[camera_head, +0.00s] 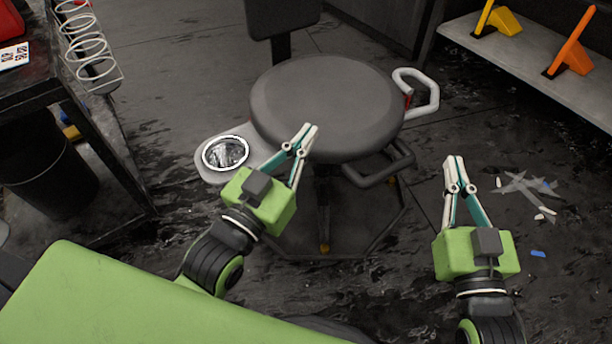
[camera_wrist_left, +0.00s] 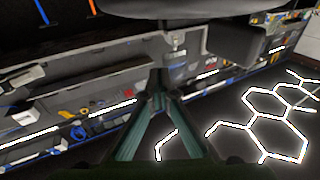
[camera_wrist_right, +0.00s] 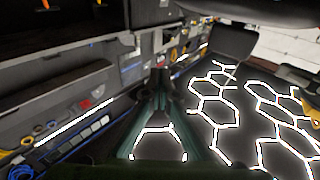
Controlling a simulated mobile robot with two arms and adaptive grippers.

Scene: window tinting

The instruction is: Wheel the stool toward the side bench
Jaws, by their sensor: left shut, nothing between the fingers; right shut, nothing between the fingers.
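The stool (camera_head: 322,95) stands in the middle of the head view, with a round dark grey seat, a small backrest, a white handle (camera_head: 428,92) on its right and a dark handle (camera_head: 383,168) at its front right. A grey side tray with a round metal dish (camera_head: 225,152) sticks out at its left. My left gripper (camera_head: 307,128) is shut and empty; its tips overlap the seat's front edge in the picture, and I cannot tell whether they touch. My right gripper (camera_head: 454,162) is shut and empty, right of the dark handle and apart from it. The stool's lower base is partly hidden.
A dark bench (camera_head: 60,85) with a wire coil (camera_head: 88,48) stands at the left, a black bin (camera_head: 45,165) under it. A light shelf (camera_head: 530,68) with yellow and orange tools is at the upper right. Scraps and a grey cross-shaped piece (camera_head: 530,190) lie on the stained floor.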

